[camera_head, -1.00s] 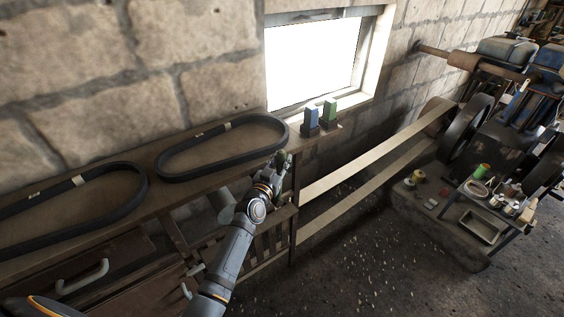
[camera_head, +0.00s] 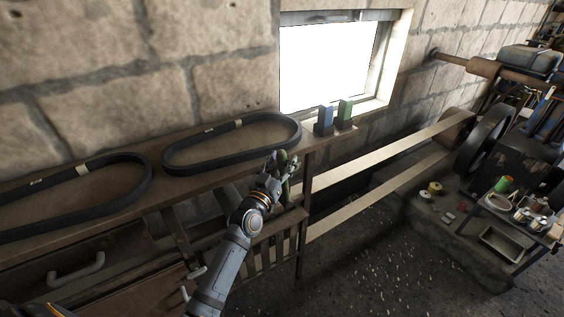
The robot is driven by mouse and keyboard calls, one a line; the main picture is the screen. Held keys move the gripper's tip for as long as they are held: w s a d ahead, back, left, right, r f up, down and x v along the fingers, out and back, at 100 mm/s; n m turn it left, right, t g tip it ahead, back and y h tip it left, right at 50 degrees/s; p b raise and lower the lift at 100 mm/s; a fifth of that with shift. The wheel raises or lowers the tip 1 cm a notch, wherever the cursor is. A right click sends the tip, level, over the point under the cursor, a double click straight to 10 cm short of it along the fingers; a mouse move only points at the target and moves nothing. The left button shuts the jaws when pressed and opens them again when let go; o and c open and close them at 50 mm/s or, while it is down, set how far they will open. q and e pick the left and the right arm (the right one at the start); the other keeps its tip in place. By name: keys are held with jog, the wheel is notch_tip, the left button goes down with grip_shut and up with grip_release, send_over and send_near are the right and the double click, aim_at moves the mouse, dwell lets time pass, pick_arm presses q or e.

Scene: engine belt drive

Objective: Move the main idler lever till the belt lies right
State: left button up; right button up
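The pale flat belt (camera_head: 385,153) runs in two strands from behind the wooden bench to the wheel of the engine (camera_head: 487,137) at the right. My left gripper (camera_head: 283,167) is at the bench's right end, just below the bench top. A green part, possibly a lever handle (camera_head: 292,168), shows at its fingers. I cannot tell whether the fingers are closed on it. The belt's other end is hidden behind the bench and my arm. My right gripper is not in view.
Two black belts, one right (camera_head: 232,143) and one left (camera_head: 75,197), lie on the bench top. A small table (camera_head: 508,218) with cans and a tray stands at the right.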

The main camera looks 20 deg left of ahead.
pick_arm(q)
jog(key=s+f, duration=0.1)
jog(key=s, duration=0.6)
jog(key=shift+s+a+f, duration=0.15)
jog(key=shift+a, duration=0.1)
